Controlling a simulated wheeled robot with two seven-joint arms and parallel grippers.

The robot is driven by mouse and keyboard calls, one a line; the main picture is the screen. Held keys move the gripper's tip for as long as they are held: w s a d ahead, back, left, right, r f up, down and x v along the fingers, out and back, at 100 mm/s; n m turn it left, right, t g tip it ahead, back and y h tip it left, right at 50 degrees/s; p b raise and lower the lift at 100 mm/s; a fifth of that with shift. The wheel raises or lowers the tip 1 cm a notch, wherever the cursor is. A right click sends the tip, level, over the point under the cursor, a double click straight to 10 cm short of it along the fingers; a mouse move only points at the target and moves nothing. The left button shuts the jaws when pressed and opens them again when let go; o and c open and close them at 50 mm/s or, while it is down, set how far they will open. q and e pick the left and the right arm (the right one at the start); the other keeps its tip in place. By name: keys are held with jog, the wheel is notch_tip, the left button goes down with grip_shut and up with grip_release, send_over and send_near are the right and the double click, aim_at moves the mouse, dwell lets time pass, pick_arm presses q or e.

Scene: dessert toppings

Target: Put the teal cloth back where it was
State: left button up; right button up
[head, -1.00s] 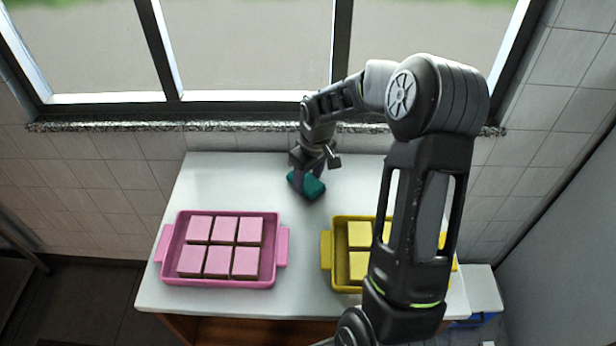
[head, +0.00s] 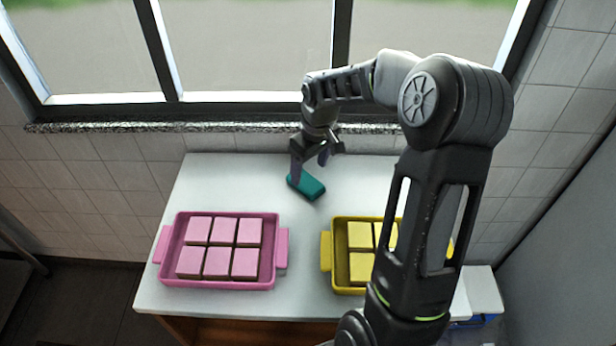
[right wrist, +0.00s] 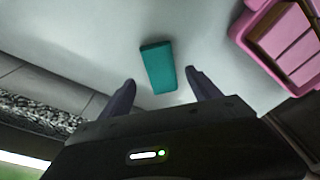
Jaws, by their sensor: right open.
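The teal cloth (head: 308,187) is a small folded block lying on the white table behind the gap between the two trays. It also shows in the right wrist view (right wrist: 157,67), lying flat, ahead of the fingers and roughly between them. My right gripper (head: 311,168) is open and empty above the cloth. Its two purple fingers are spread apart in the right wrist view (right wrist: 160,88), and the cloth looks free of them. My left gripper is not in view.
A pink tray (head: 283,247) with several pink squares stands at the front left. A yellow tray (head: 326,250) with yellow squares stands at the front right, partly hidden by my right arm. The white table (head: 230,177) is clear at the back left. A window sill (head: 230,127) runs behind.

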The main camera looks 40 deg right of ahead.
aim_at(313, 186)
notch_tip(313, 186, up, 7)
jog(key=s, duration=0.1)
jog(key=shift+b, duration=0.3)
jog(key=shift+s, duration=0.1)
dwell(0.5)
